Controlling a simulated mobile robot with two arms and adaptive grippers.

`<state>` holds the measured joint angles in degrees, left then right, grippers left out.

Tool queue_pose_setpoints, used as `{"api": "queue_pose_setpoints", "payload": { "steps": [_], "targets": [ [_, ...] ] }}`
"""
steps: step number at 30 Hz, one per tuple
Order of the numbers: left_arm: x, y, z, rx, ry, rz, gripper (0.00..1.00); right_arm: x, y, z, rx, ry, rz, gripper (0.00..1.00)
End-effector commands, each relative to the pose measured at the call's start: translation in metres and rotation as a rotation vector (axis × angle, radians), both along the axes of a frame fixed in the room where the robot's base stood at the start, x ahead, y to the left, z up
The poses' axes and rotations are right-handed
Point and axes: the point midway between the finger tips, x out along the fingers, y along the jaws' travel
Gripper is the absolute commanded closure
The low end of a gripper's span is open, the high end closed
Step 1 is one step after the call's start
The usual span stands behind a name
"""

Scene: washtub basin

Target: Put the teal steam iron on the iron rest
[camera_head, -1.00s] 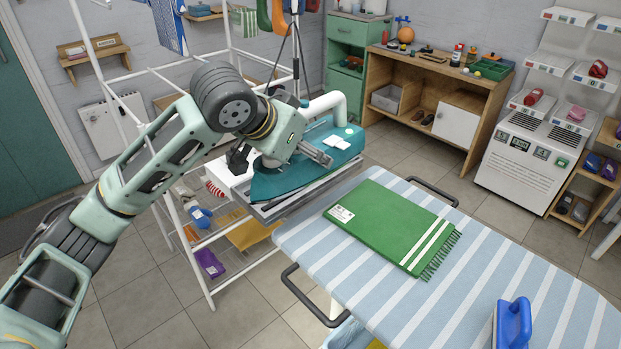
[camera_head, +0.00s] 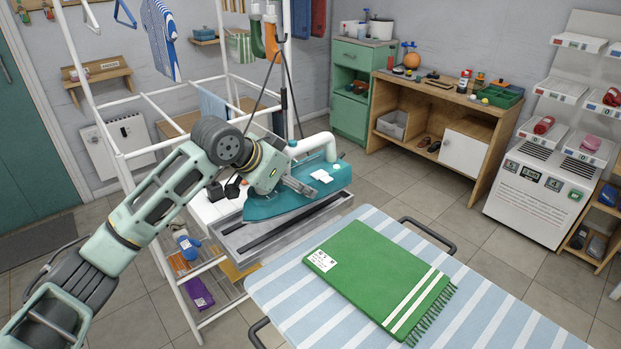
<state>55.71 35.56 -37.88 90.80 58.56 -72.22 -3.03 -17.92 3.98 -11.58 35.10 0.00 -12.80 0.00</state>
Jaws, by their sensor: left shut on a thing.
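The teal steam iron (camera_head: 280,206) is in the middle of the head view, its pointed end toward the left. My left gripper (camera_head: 303,188) is shut on it, its fingers at the iron's upper side. The iron is over the back part of a grey, tray-like iron rest (camera_head: 262,243) with dark strips. The rest's front part shows bare. The iron hides the back of the rest, and I cannot tell whether they touch. My right gripper is not in view.
An ironing board (camera_head: 285,290) with striped cover and a folded green towel (camera_head: 380,275) stands in front on the right. A white drying rack (camera_head: 122,165) stands on the left, close to my left arm. A wooden workbench (camera_head: 450,105) is at the back.

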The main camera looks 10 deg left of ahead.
Motion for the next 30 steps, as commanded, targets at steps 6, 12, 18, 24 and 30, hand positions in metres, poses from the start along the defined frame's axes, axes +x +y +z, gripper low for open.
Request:
{"api": "queue_pose_setpoints", "payload": {
  "steps": [6,12,18,24,30],
  "targets": [
    [0.013,0.021,-0.009,-0.007,-0.010,0.000,0.94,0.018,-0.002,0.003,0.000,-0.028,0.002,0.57],
    [0.015,0.023,-0.017,-0.005,-0.008,-0.001,0.94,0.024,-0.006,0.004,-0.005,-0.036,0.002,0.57],
    [0.014,0.023,-0.043,-0.004,-0.007,0.000,0.94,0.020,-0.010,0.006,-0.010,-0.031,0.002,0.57],
    [0.015,0.023,-0.051,-0.004,-0.012,-0.001,0.94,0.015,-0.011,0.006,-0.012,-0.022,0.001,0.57],
    [0.015,0.023,-0.052,-0.004,-0.011,-0.001,0.94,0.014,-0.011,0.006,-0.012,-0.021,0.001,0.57]
  ]
}}
